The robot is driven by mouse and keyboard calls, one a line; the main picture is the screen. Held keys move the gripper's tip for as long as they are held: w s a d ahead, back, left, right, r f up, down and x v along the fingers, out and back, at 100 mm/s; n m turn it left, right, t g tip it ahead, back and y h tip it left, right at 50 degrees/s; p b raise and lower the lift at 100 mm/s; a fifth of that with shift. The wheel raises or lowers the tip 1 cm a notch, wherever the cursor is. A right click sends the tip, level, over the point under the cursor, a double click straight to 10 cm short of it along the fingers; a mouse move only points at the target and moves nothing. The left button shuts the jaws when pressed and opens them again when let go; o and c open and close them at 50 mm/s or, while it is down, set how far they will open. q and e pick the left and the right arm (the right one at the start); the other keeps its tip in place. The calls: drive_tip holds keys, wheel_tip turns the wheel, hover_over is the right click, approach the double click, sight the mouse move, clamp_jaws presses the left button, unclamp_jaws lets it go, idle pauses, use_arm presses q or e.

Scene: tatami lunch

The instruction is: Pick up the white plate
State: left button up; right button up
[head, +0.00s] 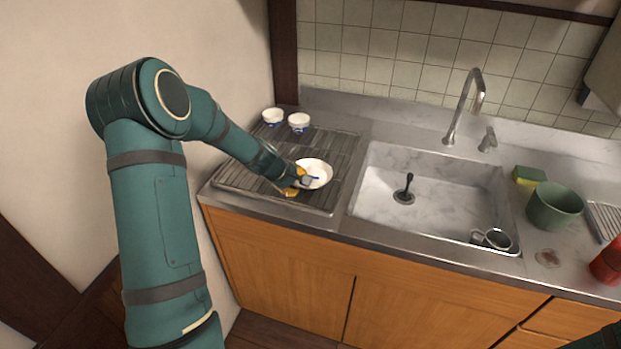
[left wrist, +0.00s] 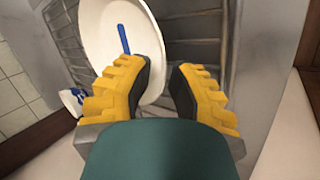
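The white plate (head: 318,170), with a blue mark on it, lies on the metal drying rack at the left of the sink. It also shows in the left wrist view (left wrist: 105,35), at the upper left. My left gripper (head: 301,182) is at the plate's near left edge. In the left wrist view its two yellow fingers (left wrist: 162,85) are apart, and the plate's rim shows between them. The left finger overlaps part of the plate; whether either finger touches it I cannot tell. My right gripper is not in view.
The drying rack (head: 240,178) also holds two small white cups (head: 273,116) (head: 299,122) at the back. The sink (head: 440,205) lies to the right, with a faucet (head: 465,105), a metal cup (head: 495,238), a green pot (head: 555,206) and a sponge (head: 529,175) around it.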

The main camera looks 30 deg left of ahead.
use_arm(q)
clamp_jaws()
